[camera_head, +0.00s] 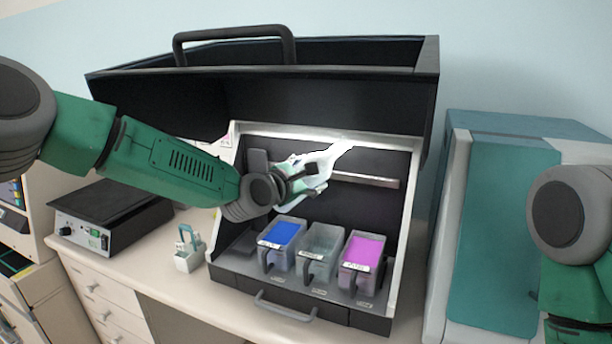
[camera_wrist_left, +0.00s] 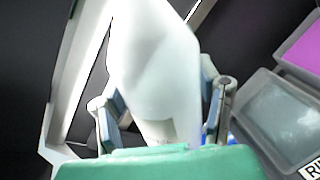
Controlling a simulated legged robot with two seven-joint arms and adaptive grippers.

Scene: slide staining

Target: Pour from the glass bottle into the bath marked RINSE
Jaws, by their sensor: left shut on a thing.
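My left gripper (camera_head: 314,179) is shut on the glass bottle (camera_head: 328,160), a pale, see-through flask with a narrow neck. It holds the bottle tilted above the baths inside the open cabinet, the neck pointing up and to the right. The bottle fills the middle of the left wrist view (camera_wrist_left: 150,55), between the two fingers. Below stands the clear, greyish middle bath (camera_head: 320,243); its label in the left wrist view (camera_wrist_left: 280,112) begins "RI", the rest cut off. No stream of liquid shows. My right gripper is out of view; only part of that arm shows at the right edge.
A blue-filled bath (camera_head: 283,234) stands left of the middle one, a magenta-filled bath (camera_head: 364,249) right of it. The black cabinet lid (camera_head: 270,90) is raised above. A small white rack (camera_head: 188,258) and a hotplate-like device (camera_head: 105,220) stand on the bench to the left.

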